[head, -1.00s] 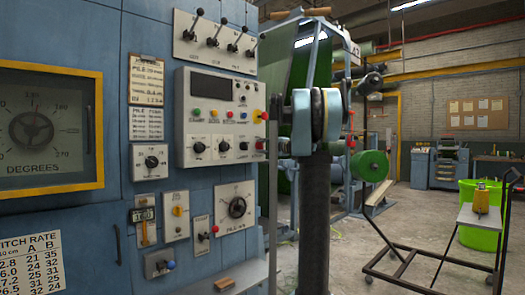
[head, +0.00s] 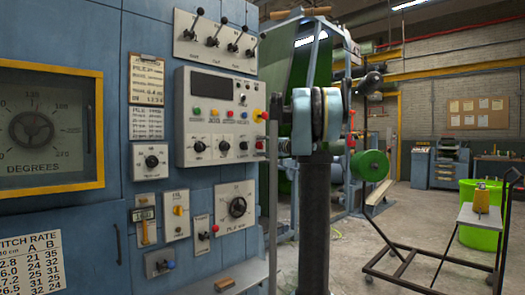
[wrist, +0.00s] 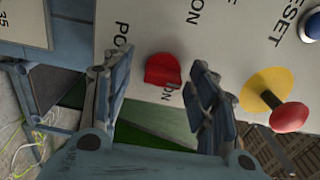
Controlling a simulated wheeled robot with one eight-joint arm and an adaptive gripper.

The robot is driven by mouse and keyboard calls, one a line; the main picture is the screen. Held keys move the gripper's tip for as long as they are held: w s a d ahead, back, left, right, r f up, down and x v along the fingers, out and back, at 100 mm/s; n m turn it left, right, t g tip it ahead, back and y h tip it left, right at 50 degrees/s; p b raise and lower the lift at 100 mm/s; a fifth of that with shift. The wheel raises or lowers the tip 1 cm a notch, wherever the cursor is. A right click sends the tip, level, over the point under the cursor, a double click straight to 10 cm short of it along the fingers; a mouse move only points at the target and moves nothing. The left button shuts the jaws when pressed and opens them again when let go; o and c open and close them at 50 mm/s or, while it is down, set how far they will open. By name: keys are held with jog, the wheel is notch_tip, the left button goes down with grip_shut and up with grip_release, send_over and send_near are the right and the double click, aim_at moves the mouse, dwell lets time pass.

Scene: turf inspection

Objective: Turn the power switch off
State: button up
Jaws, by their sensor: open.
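The power switch (wrist: 163,70) is a small red knob on the pale control panel (wrist: 225,30) in the wrist view. Part of a label starting "PO" shows beside it, and "ON" is printed just below it. In the head view the red switch (head: 260,145) is at the panel's lower right edge. My gripper (wrist: 158,76) is open, with one finger on each side of the red knob. I cannot tell whether either finger touches it. In the head view my gripper (head: 283,146) is at the panel's right edge, mostly hidden behind my own arm.
A red mushroom button (wrist: 289,117) on a yellow disc stands out close to my right finger in the wrist view. A blue button (wrist: 311,24) is at the top right. Other knobs (head: 198,146) share the panel. A cart (head: 480,220) stands on the floor at right.

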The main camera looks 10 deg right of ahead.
jog(key=v, duration=1.2)
dwell(0.3)
jog(key=s+a+f+n+g+h, duration=0.1)
jog(key=s+a+f+n+g, duration=0.25)
jog(key=s+a+f, duration=0.55)
jog(key=s+a+f+n+g+h, duration=0.25)
jog(key=s+a+f+g, duration=0.3)
jog(key=s+f, duration=0.8)
jog(key=s+d+f+n+g+h, duration=0.1)
jog(key=s+d+f+n+h, duration=0.1)
jog(key=s+f, duration=0.9)
jog(key=s+d+f+n+g+h, duration=0.2)
jog(key=s+d+f+h, duration=0.3)
jog(key=s+f, duration=0.7)
jog(key=shift+s+d+f+n, duration=0.2)
jog(key=shift+s+n, duration=0.2)
jog(key=shift+s, duration=0.4)
jog(key=c, duration=0.4)
jog(key=shift+a, duration=0.15)
jog(key=shift+c, duration=0.4)
